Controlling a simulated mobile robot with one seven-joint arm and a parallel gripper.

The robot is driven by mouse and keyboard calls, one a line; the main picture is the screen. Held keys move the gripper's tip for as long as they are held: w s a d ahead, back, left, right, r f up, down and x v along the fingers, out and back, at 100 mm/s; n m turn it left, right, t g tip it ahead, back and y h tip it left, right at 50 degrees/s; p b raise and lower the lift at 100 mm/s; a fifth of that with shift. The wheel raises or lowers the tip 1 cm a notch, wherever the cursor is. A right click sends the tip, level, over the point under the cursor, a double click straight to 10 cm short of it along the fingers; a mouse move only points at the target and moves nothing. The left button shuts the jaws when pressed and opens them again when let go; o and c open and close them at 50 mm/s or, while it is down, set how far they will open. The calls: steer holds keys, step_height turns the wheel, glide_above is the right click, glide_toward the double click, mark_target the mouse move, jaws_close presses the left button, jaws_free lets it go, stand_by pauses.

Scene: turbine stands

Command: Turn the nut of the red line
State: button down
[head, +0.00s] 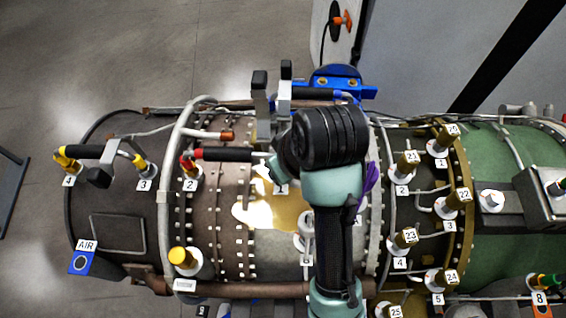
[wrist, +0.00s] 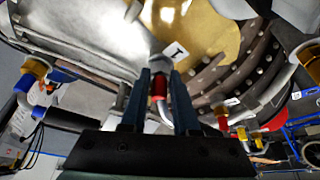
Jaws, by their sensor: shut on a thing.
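The red line runs across the dark engine casing in the head view as a black hose (head: 230,155). Its left end has a red nut (head: 187,162) at the fitting labelled 2. Its right end goes behind my arm near label 1. In the wrist view, my gripper (wrist: 160,76) has its two dark fingers on either side of a red nut (wrist: 158,88), closed on it. A bent silver tube leaves the nut toward the palm. A grey fitting (wrist: 158,62) beside label 1 sits just past the fingertips, in line with the nut. In the head view my wrist hides the fingertips.
A yellow-ended line (head: 100,152) joins fittings 3 and 4 at the left. A yellow-capped fitting (head: 182,257) stands below. Numbered brass fittings (head: 408,163) crowd the right side. In the wrist view, yellow-and-blue nuts (wrist: 36,70) stand left of the fingers.

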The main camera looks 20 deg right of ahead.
stand_by(0.3)
steer(key=c, duration=0.6)
jaws_free()
steer(key=shift+c, duration=0.2)
steer(key=shift+r, duration=0.1)
steer(key=p+v, duration=0.3)
steer(key=shift+w+a, duration=0.1)
steer(key=shift+r, duration=0.1)
steer(key=v, duration=0.9)
steer(key=shift+s+r, duration=0.25)
steer(key=shift+s, duration=0.05)
